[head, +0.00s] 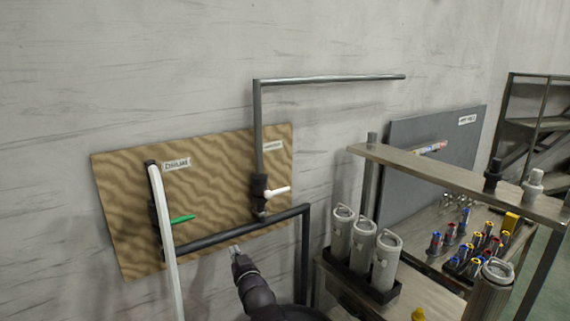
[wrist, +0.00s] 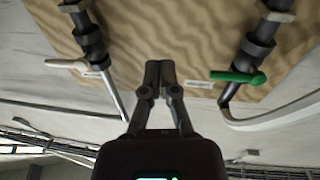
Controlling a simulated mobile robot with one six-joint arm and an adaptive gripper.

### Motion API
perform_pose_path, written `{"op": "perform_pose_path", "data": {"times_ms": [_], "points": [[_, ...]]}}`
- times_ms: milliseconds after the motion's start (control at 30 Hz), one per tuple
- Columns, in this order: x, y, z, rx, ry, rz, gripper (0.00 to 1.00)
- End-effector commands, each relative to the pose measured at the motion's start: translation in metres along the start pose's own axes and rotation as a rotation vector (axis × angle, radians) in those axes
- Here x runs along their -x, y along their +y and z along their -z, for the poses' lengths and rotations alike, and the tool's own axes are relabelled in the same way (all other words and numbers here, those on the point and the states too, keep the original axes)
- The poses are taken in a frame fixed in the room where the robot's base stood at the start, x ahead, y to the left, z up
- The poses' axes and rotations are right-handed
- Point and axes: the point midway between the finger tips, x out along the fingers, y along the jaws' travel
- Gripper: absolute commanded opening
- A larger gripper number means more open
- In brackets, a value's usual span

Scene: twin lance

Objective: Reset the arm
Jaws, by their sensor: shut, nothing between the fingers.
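My gripper (head: 236,249) is low in the head view, in front of the wooden wall panel (head: 215,165) and below the black horizontal pipe. In the wrist view my gripper (wrist: 159,66) has its two fingers together, with nothing between them. There it points at the panel, between the green valve handle (wrist: 237,76) on the right and the white valve handle (wrist: 66,64) on the left. It appears apart from both handles. In the head view the green handle (head: 182,219) is left of my gripper, and the white handle (head: 277,192) is above and right.
A white pipe (head: 163,230) drops at the left, and a black pipe (head: 235,232) runs across near my gripper. A bench (head: 450,180) at the right carries grey canisters (head: 363,245) and several coloured fittings (head: 487,240). The upper left wall area is clear.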

Motion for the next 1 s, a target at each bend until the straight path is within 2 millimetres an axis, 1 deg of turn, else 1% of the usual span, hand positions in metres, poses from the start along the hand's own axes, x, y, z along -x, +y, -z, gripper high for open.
{"op": "perform_pose_path", "data": {"times_ms": [33,167,267,400,467,567,700,867,1000], "points": [[0.003,0.014,-0.011,0.0,-0.059,-0.02,0.0],[0.012,0.046,-0.041,-0.007,-0.221,-0.066,0.0],[0.023,0.069,-0.064,-0.017,-0.345,-0.101,0.0],[0.044,0.099,-0.094,-0.038,-0.518,-0.147,0.0],[0.055,0.112,-0.106,-0.05,-0.593,-0.166,0.0],[0.076,0.131,-0.124,-0.073,-0.716,-0.197,0.0],[0.109,0.155,-0.147,-0.113,-0.887,-0.238,0.0],[0.152,0.177,-0.167,-0.168,-1.081,-0.279,0.0],[0.193,0.192,-0.179,-0.224,-1.251,-0.309,0.0]]}}
